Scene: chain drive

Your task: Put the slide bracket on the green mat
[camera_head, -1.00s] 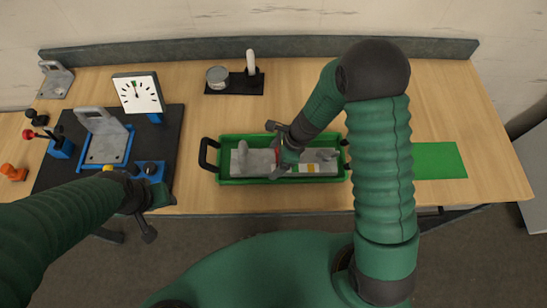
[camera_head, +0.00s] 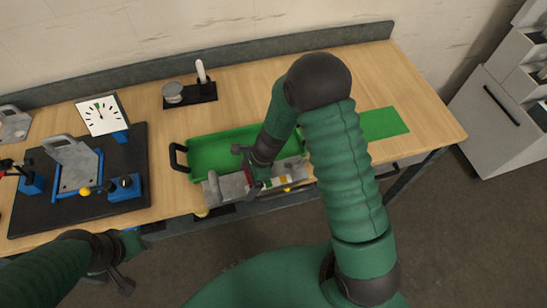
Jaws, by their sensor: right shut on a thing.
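A long grey metal piece (camera_head: 231,188), which I take for the slide bracket, is shut in my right gripper (camera_head: 257,181). It hangs along the front of the green tray (camera_head: 200,153), overlapping its near edge in the head view. Its middle is partly hidden by the gripper. The green mat (camera_head: 383,124) lies flat at the right of the table, bare where it shows, beyond my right arm. My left gripper (camera_head: 122,262) is at the lower left, in front of the table and away from the piece; its jaws are too unclear to judge.
A black board (camera_head: 27,215) at the left carries a blue fixture with a grey bracket (camera_head: 77,163), a dial (camera_head: 103,113) and knobs. A dark holder (camera_head: 206,94) with a can and a white-handled item stands behind the tray. Bare table lies around the mat.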

